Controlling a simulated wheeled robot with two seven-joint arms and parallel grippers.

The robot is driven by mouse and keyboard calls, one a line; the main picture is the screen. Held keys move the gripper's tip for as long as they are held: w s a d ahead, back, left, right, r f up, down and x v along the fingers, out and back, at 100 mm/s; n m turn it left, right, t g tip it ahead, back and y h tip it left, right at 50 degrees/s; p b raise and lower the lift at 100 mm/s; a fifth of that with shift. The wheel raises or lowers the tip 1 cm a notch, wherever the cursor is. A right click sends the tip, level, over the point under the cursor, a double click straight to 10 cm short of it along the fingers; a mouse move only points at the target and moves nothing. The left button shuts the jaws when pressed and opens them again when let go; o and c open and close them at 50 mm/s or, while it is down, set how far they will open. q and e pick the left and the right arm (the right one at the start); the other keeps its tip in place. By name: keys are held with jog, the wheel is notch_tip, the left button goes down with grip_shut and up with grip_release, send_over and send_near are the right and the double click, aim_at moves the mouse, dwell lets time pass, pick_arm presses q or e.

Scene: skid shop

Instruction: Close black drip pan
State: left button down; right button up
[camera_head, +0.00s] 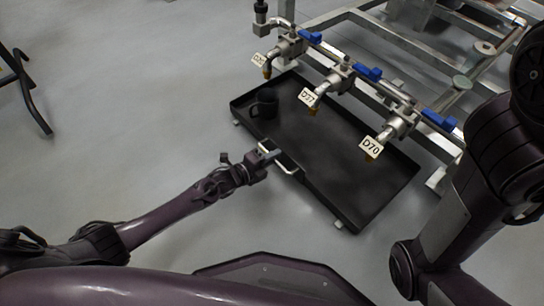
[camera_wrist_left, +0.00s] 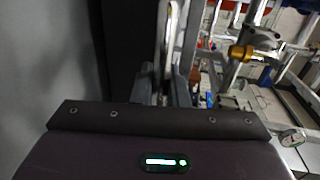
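The black drip pan (camera_head: 335,170) is a wide, shallow tray in the middle of the head view, partly beneath a row of taps. A pale metal handle (camera_head: 287,166) is on its near-left side. My left gripper (camera_head: 272,155) is at this handle. In the left wrist view, its fingers (camera_wrist_left: 163,90) are close together around the handle bar (camera_wrist_left: 171,40), which seems to be held between them. The dark pan wall (camera_wrist_left: 128,50) stands left of the fingers there. My right arm shows at the right of the head view, but its gripper is out of frame.
A black mug (camera_head: 265,104) stands in the pan's far-left part. Taps with blue levers and tags such as D77 (camera_head: 308,97) and D70 (camera_head: 371,148) hang over the pan. A metal frame (camera_head: 335,18) stands behind.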

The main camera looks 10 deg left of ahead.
pick_arm(q)
jog(key=c, duration=1.5)
grip_release()
jog(key=shift+w+d, duration=0.25)
jog(key=shift+o, duration=0.2)
jog(key=shift+a, duration=0.1)
jog(key=p+v, duration=0.4)
jog(key=v, duration=0.3)
jog(key=shift+s+a+p, duration=0.2)
jog(key=shift+s+p, duration=0.1)
jog(key=shift+s, duration=0.05)
